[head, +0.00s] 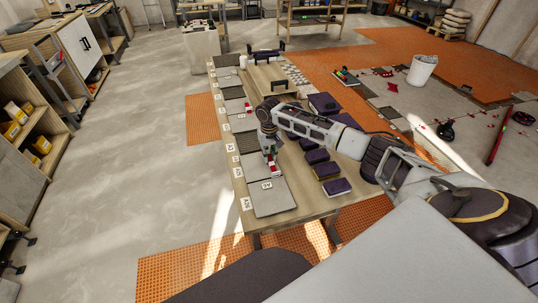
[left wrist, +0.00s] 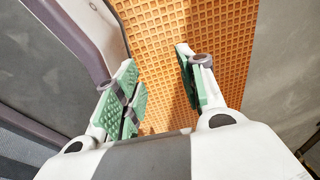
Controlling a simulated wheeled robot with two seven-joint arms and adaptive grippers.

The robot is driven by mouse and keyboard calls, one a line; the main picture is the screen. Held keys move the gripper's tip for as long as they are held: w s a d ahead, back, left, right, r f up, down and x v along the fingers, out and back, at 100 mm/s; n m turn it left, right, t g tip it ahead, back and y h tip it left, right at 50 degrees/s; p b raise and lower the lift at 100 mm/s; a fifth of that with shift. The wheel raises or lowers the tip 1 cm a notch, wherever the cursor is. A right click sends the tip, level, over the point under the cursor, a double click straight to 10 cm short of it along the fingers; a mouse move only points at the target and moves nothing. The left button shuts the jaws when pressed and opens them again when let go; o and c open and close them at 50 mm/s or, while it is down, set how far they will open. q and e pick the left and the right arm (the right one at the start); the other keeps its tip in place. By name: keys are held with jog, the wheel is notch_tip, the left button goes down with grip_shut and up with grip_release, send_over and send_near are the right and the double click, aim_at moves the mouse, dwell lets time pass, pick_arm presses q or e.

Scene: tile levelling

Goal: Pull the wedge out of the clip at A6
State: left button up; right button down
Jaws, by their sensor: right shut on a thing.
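My right gripper (head: 271,157) points down over the near part of the long table, just above the label A6 (head: 267,185). It is shut on a small red wedge (head: 272,169), which shows at its fingertips. The clip at A6 is too small and too covered by the gripper to make out, so I cannot tell whether the wedge is still in it. Grey tiles (head: 272,200) lie around the label. My left gripper (left wrist: 156,82) shows only in the left wrist view, open and empty, with green pads, above an orange waffled mat (left wrist: 165,25).
The table (head: 308,203) carries a row of labelled tiles on its left and several dark purple boxes (head: 337,187) on its right. Shelves (head: 30,140) stand at the far left. A white bucket (head: 421,70) and tools lie on the floor at the right.

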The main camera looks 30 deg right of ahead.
jog(key=shift+r+p, duration=0.35)
jog(key=shift+r, duration=0.25)
jog(key=shift+r+p, duration=0.4)
jog(key=shift+p, duration=0.3)
jog(key=shift+r+p, duration=0.4)
jog(key=shift+p, duration=0.15)
jog(key=shift+r+p, duration=0.5)
jog(key=shift+p, duration=0.15)
jog(key=shift+r+p, duration=0.3)
jog(key=shift+p, duration=0.15)
jog(key=shift+r+p, duration=0.75)
jog(key=shift+p, duration=0.2)
pick_arm(q)
jog(key=s+d+r+h, duration=0.1)
jog(key=s+d+r, duration=0.2)
jog(key=d+r, duration=0.4)
jog(key=shift+d+r, duration=0.2)
jog(key=shift+s+a, duration=0.1)
